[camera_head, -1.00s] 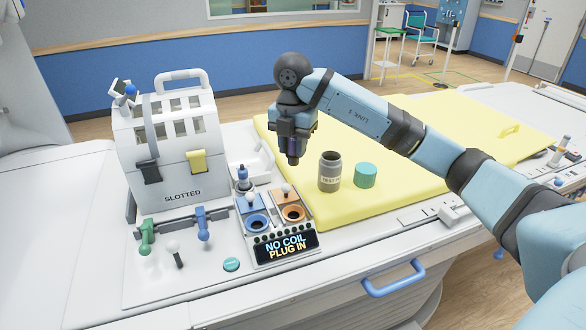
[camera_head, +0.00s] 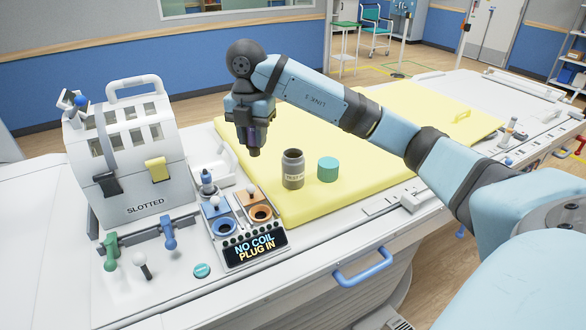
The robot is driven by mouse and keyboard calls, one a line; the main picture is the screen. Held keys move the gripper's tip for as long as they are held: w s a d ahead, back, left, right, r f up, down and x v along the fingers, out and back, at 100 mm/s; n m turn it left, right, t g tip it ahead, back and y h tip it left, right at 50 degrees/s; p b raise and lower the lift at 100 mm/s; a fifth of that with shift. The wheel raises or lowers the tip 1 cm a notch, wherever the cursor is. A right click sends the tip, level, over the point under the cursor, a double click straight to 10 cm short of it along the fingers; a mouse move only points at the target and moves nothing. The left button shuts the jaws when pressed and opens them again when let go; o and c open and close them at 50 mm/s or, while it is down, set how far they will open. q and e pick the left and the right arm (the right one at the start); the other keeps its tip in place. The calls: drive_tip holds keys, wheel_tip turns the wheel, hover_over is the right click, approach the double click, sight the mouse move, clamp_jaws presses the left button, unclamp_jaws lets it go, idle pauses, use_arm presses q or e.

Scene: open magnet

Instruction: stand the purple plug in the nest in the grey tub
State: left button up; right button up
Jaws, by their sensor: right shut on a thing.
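My right gripper (camera_head: 253,148) points down and is shut on the purple plug (camera_head: 252,135). The plug is mostly hidden between the dark fingers, with only a small purple patch showing. The gripper shows above the yellow pad's left edge, in the picture just right of a pale grey open tub (camera_head: 226,150). The tub stands behind the blue and orange sockets, and its inside is partly hidden, so I cannot make out the nest. My left gripper is not in view.
A grey open-topped jar (camera_head: 292,170) and a teal cylinder (camera_head: 328,169) stand on the yellow pad (camera_head: 390,135). A white slotted case (camera_head: 122,150) stands left. A blue socket (camera_head: 222,226), an orange socket (camera_head: 260,213) and a lit display (camera_head: 255,250) sit in front.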

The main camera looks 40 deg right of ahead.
drive_tip(key=w+d, duration=0.3)
drive_tip(key=d, duration=1.2)
drive_tip(key=shift+w+p, duration=0.3)
drive_tip(key=shift+p, duration=0.05)
drive_tip(key=shift+f, duration=0.2)
drive_tip(key=shift+f+b, duration=1.8)
drive_tip(key=shift+f, duration=3)
drive_tip(key=shift+f, duration=0.4)
